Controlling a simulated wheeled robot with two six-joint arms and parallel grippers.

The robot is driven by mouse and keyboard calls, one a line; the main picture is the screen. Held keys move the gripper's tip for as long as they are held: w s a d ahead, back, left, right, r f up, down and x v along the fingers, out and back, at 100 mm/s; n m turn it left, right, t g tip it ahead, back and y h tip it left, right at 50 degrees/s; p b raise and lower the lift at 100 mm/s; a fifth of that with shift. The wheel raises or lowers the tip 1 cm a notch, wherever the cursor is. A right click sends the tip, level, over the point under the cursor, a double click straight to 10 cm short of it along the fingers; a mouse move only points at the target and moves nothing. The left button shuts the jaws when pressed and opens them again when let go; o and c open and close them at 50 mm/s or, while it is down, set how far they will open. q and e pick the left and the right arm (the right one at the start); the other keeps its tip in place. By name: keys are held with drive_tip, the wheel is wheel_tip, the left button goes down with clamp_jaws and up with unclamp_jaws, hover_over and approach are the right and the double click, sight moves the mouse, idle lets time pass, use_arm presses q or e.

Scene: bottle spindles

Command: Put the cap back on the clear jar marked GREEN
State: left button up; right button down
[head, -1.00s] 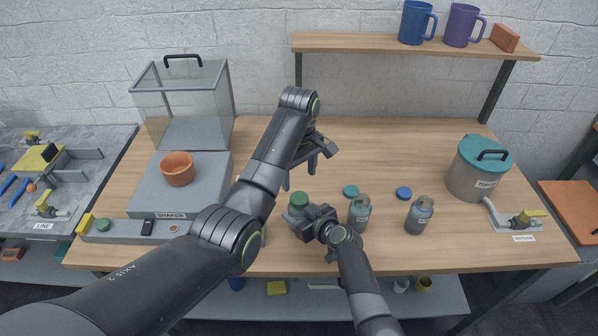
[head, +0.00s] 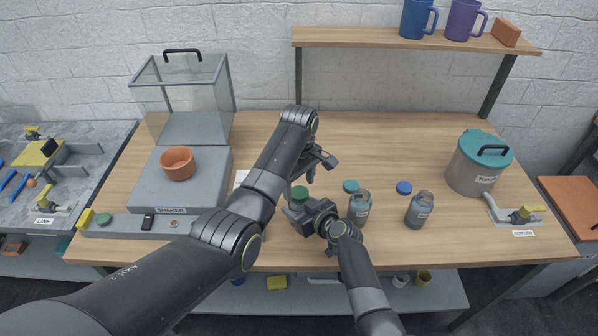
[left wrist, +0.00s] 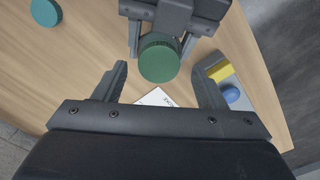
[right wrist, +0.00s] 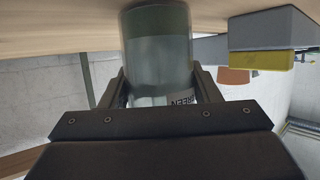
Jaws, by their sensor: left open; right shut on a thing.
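A clear jar (right wrist: 158,60) with a partly readable label stands between my right gripper's fingers. My right gripper (right wrist: 160,88) is shut on it; in the head view this gripper (head: 308,213) is low over the table's front. A round green cap (head: 300,193) is over the jar's top; I cannot tell whether it is seated. In the left wrist view the green cap (left wrist: 160,58) lies just beyond my left gripper's fingertips. My left gripper (left wrist: 162,75) is open and empty, and the cap hides the jar beneath it.
Two other jars (head: 360,208) (head: 419,211) stand to the right, with a teal cap (head: 351,186) and a blue cap (head: 404,188) behind them. A grey shaker (head: 185,180) with an orange pot is left. A lidded pot (head: 470,170) is right. The table's back middle is clear.

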sight(299, 208)
use_arm(q)
drive_tip(key=shift+f, duration=1.1)
drive_tip(key=c, duration=1)
drive_tip(key=m, duration=0.6)
drive_tip(key=shift+a+m, duration=0.1)
drive_tip(key=shift+m, duration=0.2)
drive_tip(key=m, duration=0.6)
drive_tip(key=shift+a, duration=0.1)
drive_tip(key=shift+f, duration=0.1)
drive_tip(key=o, duration=1)
drive_tip(key=shift+c, duration=0.2)
drive_tip(key=shift+o, duration=0.5)
drive_tip(key=shift+d, duration=0.4)
